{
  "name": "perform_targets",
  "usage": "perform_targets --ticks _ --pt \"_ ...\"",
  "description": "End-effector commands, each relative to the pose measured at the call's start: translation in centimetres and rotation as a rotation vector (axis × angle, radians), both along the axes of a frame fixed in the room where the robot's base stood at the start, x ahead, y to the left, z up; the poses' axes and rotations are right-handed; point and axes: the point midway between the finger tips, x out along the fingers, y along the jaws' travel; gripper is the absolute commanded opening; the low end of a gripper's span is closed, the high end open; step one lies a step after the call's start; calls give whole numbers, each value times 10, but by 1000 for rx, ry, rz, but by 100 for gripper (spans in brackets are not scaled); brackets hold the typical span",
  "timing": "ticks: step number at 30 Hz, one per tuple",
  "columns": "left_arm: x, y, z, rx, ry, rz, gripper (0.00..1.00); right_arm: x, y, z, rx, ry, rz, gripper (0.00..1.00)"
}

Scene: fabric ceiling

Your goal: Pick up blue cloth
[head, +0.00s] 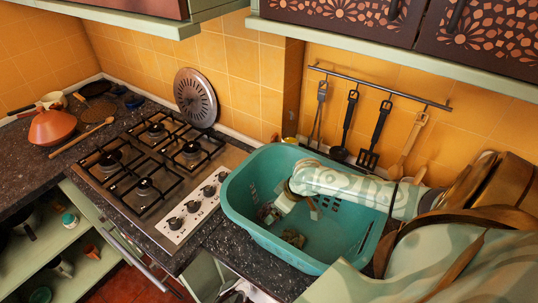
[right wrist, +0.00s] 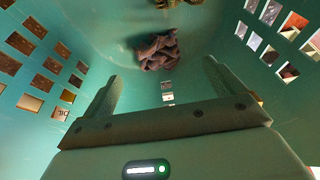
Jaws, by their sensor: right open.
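My right gripper (head: 294,212) reaches down inside a teal basket (head: 243,222). In the right wrist view its two fingers (right wrist: 162,78) are spread apart with nothing between them. A crumpled, dull purple-grey cloth (right wrist: 157,51) lies on the basket floor just beyond the fingertips, not touched by them as far as I can see. In the head view a greyish cloth (head: 267,213) lies by the gripper. A second, olive-brown cloth (head: 293,238) lies nearer the front; a yellowish one (right wrist: 168,3) is cut off at the wrist view's top. No cloth looks clearly blue. My left gripper is out of view.
The basket has high walls with slots and stands on a dark counter (head: 240,258). A gas stove (head: 163,170) is on its left. Utensils hang from a rail (head: 380,88) behind it, and cupboards (head: 345,20) overhang above. An orange tagine lid (head: 53,127) sits far left.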

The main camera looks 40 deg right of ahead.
Motion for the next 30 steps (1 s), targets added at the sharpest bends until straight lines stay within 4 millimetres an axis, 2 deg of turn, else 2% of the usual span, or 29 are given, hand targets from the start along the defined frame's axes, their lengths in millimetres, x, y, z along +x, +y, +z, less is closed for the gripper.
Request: perform_targets --ticks 1,8,15,24,29,30 --pt "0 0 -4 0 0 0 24 3 1 -9 2 0 -1 94" --pt "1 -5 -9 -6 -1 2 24 12 3 -26 0 -1 -1 94" --pt "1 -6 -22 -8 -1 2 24 28 6 -61 0 -1 -1 94" --pt "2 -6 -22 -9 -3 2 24 29 6 -64 -4 -1 2 94" --pt "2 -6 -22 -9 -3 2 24 29 6 -64 -3 -1 1 50" --pt "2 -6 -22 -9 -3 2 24 29 6 -64 -3 -1 1 46"
